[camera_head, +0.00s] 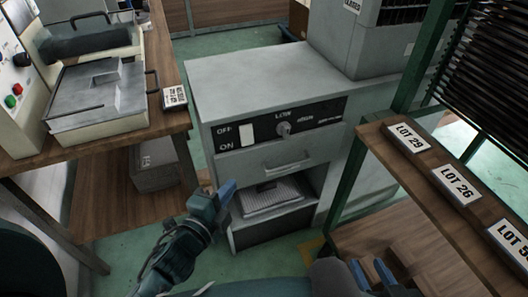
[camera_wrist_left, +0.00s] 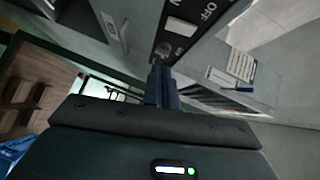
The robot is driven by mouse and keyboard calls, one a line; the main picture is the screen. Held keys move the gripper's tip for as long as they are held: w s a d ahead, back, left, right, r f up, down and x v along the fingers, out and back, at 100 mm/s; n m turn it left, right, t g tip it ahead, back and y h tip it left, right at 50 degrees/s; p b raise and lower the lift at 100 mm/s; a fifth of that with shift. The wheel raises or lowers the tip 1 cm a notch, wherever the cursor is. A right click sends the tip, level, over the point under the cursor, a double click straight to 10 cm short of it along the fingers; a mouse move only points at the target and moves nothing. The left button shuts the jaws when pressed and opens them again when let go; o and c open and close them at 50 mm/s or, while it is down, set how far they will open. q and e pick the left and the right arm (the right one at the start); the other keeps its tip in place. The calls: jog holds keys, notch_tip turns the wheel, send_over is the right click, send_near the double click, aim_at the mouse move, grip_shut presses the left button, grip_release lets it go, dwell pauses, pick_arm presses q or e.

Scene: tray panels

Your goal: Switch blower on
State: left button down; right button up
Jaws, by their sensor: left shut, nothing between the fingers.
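The blower is a grey cabinet (camera_head: 255,85) with a black control panel (camera_head: 322,113) on its front. A white rocker switch (camera_head: 246,133) sits at the panel's left, beside OFF above and ON below; it also shows in the left wrist view (camera_wrist_left: 181,27). I cannot tell which side is pressed. A round knob (camera_head: 284,129) is to its right. My left gripper (camera_head: 228,190) is shut and empty, below the switch in front of the cabinet, apart from it. In the left wrist view its fingers (camera_wrist_left: 162,84) point toward the panel.
A drawer handle (camera_head: 288,160) juts out below the panel, above an open shelf (camera_head: 275,212). A wooden bench (camera_head: 95,140) with equipment stands at left. A rack with lot labels (camera_head: 456,186) and a green post stands at right. The floor before the cabinet is clear.

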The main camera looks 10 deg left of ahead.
pick_arm(q)
jog(key=shift+w+d+r+m, duration=0.1)
jog(key=shift+w+m, duration=0.2)
jog(key=shift+w, duration=0.05)
jog(key=shift+s, duration=0.1)
send_near(252, 144)
jog(key=w+d, duration=0.3)
jog(key=shift+w+a+f+b, duration=0.5)
jog(key=shift+w+a, duration=0.15)
jog(key=shift+w, duration=0.2)
jog(key=shift+w+a, duration=0.3)
jog(key=shift+w, duration=0.15)
pick_arm(e)
jog(key=shift+s+d+r+t, duration=0.1)
jog(key=shift+d+r+t, duration=0.1)
jog(key=shift+r+t, duration=0.1)
